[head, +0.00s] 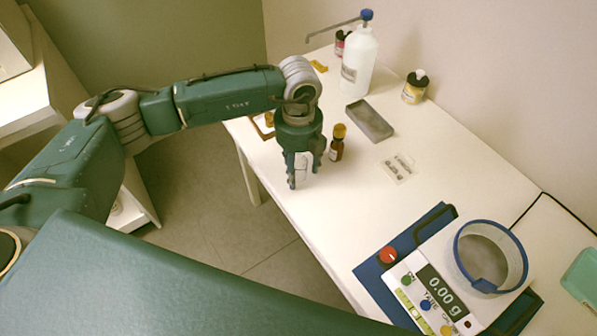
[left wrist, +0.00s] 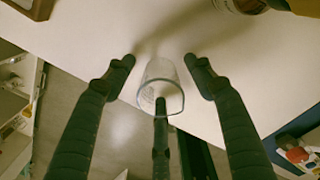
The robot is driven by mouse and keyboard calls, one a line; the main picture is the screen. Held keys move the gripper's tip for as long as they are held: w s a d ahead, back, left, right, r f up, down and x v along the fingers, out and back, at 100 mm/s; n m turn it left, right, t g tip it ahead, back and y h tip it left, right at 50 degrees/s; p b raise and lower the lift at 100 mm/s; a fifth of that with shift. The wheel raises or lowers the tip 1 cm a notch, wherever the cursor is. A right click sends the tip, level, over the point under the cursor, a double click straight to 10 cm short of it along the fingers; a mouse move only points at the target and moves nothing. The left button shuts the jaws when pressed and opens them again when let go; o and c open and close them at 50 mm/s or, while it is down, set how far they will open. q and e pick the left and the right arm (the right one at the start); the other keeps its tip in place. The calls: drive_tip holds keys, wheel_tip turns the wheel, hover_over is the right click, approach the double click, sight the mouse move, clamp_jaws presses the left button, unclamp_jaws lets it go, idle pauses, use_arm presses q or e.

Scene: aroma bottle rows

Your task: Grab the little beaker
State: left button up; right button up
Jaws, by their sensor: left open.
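The little beaker (left wrist: 161,73) is clear glass and stands on the white table near its edge. In the left wrist view it lies between the spread fingers of my left gripper (left wrist: 159,64), with a third finger in front of its lower part. A gap shows between the beaker and the two side fingers. In the head view my left gripper (head: 304,175) points down over the table's left edge, and the beaker (head: 302,163) shows only partly between its fingers. The left gripper is open. My right gripper is not in view.
A brown bottle with an orange cap (head: 337,142) stands close right of my left gripper. A grey tray (head: 370,120), a white wash bottle (head: 358,62) and a yellow-labelled jar (head: 414,88) stand farther back. A balance (head: 432,290) carrying a blue-rimmed sieve stands at the front right.

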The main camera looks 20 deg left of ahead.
use_arm(q)
drive_tip(key=shift+r, duration=0.1)
drive_tip(key=c, duration=1.1)
drive_tip(key=shift+r, duration=0.1)
